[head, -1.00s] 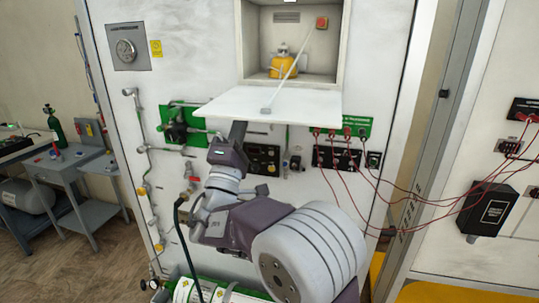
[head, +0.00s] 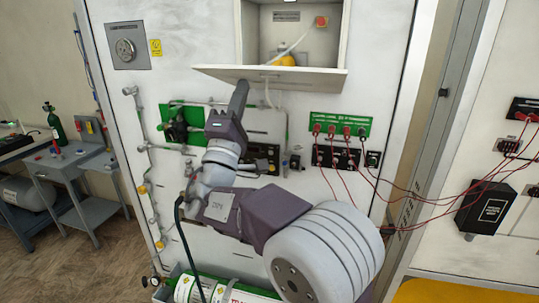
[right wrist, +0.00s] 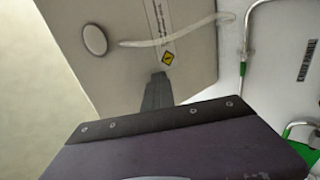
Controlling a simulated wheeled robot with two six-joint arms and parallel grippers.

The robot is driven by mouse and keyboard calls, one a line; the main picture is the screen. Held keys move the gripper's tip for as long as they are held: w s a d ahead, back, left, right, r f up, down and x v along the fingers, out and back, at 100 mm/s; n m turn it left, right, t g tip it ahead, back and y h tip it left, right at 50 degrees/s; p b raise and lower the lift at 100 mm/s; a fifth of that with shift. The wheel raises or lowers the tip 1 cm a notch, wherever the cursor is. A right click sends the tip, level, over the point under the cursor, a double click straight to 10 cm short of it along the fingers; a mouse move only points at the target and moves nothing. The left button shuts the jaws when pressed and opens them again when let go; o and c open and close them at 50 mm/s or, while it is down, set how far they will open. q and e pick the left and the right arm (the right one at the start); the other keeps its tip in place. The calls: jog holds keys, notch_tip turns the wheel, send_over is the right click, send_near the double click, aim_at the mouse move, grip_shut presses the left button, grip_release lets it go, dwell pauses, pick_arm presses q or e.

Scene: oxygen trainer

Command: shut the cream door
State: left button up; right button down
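The cream door (head: 312,80) is a flat flap across the bottom of the recessed box (head: 340,45) in the white panel. It is open and tilted upward, seen nearly edge-on in the head view. Its underside (right wrist: 115,35) fills much of the right wrist view, with a round disc, a pale strip and a yellow warning label. My right gripper (head: 239,90) is under the door's left part, fingers pointing up. In the right wrist view its fingertips (right wrist: 158,82) are together, empty, at or very near the underside; contact is not certain. My left gripper is not in view.
Inside the box are a yellow object (head: 286,60), partly hidden by the door, and a red button (head: 321,21). Red cables (head: 375,180) hang from sockets at the right. Pipes (head: 143,150) run down the panel's left. A green-labelled cylinder (head: 225,290) lies below.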

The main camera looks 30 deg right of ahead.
aim_at(243, 77)
jog(key=shift+r, duration=0.1)
jog(key=shift+w+d+r, duration=0.2)
jog(key=shift+d+r, duration=0.05)
jog(key=shift+r, duration=0.45)
jog(key=shift+w+d+r, duration=0.2)
jog(key=shift+r, duration=0.5)
jog(key=shift+r, duration=0.1)
jog(key=shift+w+d+r+p, duration=0.2)
jog(key=shift+d+r+p, duration=0.05)
jog(key=shift+r+p, duration=0.2)
jog(key=shift+w+d+r+p, duration=0.15)
jog(key=shift+d+r+p, duration=0.05)
jog(key=shift+r+p, duration=0.2)
jog(key=shift+w+d+r, duration=0.15)
jog(key=shift+r, duration=0.1)
